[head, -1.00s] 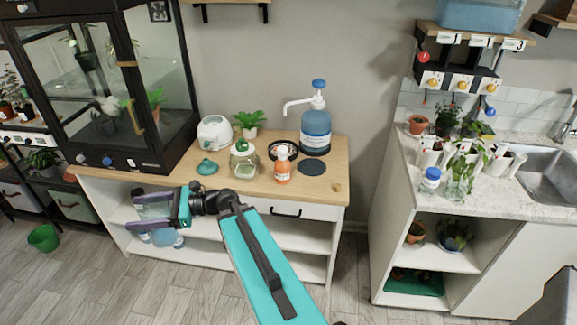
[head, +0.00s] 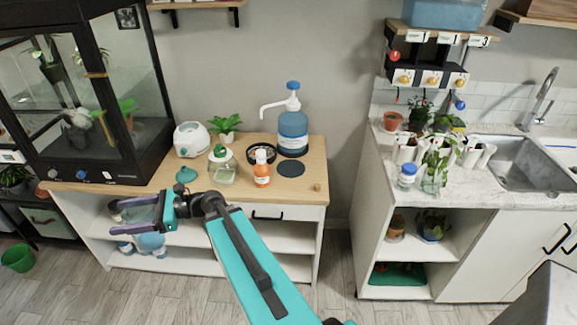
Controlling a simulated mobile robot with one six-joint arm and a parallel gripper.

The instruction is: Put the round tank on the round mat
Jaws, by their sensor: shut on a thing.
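My gripper (head: 138,214) is at the left in front of the wooden-topped cabinet, lower than its top. Its two purple fingers are shut on a clear, greyish thing, which looks like the round tank (head: 136,213); the fingers and the shelf behind hide much of its shape. The round mat (head: 291,169) is a flat dark disc on the right part of the wooden top, with nothing on it. It lies to the right of my gripper and farther back.
A glass cabinet (head: 85,100) stands at left, a sink counter (head: 480,190) at right.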

